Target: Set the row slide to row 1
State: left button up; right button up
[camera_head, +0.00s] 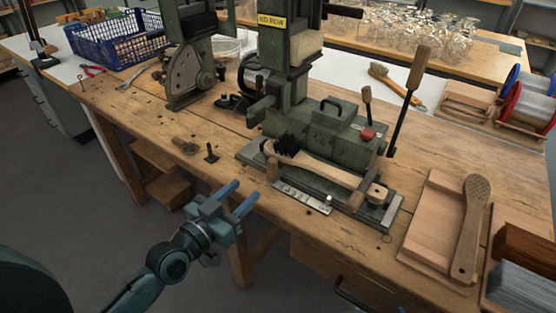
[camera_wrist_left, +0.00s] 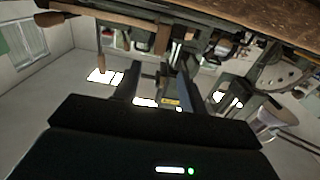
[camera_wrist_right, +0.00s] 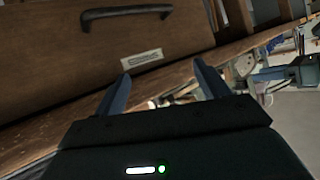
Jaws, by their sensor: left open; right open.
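The green tufting machine (camera_head: 318,130) stands on the workbench. A wooden brush (camera_head: 322,168) with a black bristle tuft lies in its low fixture. A pale scale plate (camera_head: 301,197) with dark marks runs along the fixture's front edge, with a small white knob (camera_head: 329,198) near its right end; the row setting is too small to read. My left gripper (camera_head: 248,190) is open and empty, in front of the bench edge, left of the plate and apart from it. My right gripper (camera_wrist_right: 161,72) is open and empty near the bench's drawer front; the head view does not show it.
Wooden handles and a long lever (camera_head: 407,100) rise at the machine's right. A wooden tray (camera_head: 427,222) with a paddle brush (camera_head: 470,225) sits further right. A blue basket (camera_head: 115,40) stands back left. Small tools lie on the bench left of the fixture.

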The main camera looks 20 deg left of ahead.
aim_at(269, 167)
pick_arm(q)
jog(key=x, duration=1.1)
jog(key=shift+w+d, duration=0.15)
jog(key=shift+w, duration=0.25)
jog(key=shift+c, duration=0.5)
grip_shut()
